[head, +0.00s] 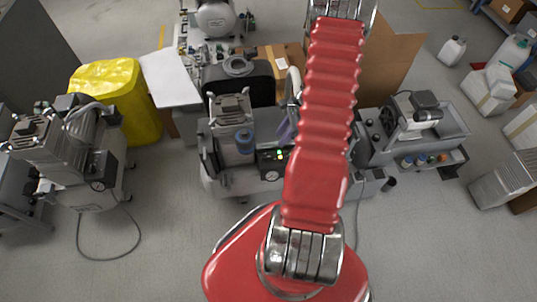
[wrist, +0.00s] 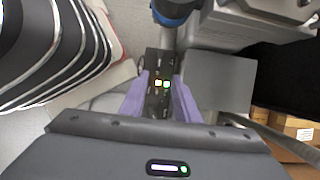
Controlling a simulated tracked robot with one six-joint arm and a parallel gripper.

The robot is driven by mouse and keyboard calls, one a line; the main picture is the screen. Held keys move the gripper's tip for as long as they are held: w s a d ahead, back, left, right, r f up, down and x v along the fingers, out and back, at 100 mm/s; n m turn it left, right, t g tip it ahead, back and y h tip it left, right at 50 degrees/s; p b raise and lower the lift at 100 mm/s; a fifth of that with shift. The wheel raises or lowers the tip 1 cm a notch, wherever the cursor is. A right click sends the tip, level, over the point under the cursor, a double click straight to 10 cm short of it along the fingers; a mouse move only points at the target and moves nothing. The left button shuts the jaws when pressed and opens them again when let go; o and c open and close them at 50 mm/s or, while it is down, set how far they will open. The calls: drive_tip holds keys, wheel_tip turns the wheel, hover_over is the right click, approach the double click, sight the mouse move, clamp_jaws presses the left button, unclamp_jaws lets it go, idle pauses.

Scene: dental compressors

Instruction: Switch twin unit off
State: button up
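The grey compressor unit in the middle of the head view, which I take to be the twin unit (head: 222,180), carries a ribbed motor head and a blue canister. Its dark control panel (head: 274,163) has small green lights and a round gauge below. In the wrist view a black panel (wrist: 160,84) with two bright lit spots lies between my gripper's fingertips. My gripper (wrist: 160,92) has two purple fingers spread apart, one on each side of that panel. I cannot tell whether they touch it. In the head view my red arm hides most of the gripper.
Another compressor (head: 85,150) stands at left, beside a yellow covered bin (head: 125,95). A grey unit with a motor (head: 415,120) stands at right. Cardboard boxes (head: 395,65) are behind.

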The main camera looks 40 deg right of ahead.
sight(269, 156)
drive_tip(key=x, duration=1.3)
drive_tip(key=shift+f, duration=0.3)
clamp_jaws()
